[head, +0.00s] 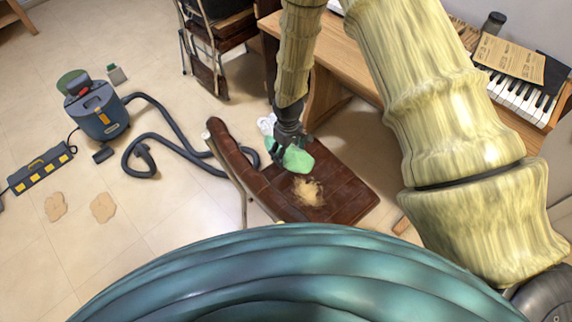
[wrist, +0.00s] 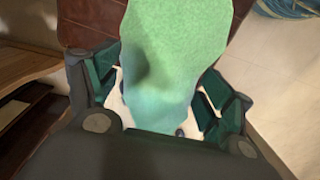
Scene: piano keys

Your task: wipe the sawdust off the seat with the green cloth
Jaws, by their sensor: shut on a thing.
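The green cloth (head: 298,158) is in my gripper (head: 288,140), which is shut on it. In the wrist view the cloth (wrist: 180,60) fills the space between the two fingers (wrist: 160,100) and hides much of what lies beyond. The seat (head: 345,185) is a brown, leather-like panel low in the head view, with a dark brown back beside it. A pale tan patch of sawdust (head: 308,191) lies on the seat, just below and right of the cloth. I cannot tell whether the cloth touches the seat.
A blue vacuum (head: 98,112) with a dark hose (head: 165,138) stands on the tiled floor at left, near a power strip (head: 40,168). Two tan patches (head: 103,207) lie on the floor. A wooden piano with keys (head: 515,95) is at upper right.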

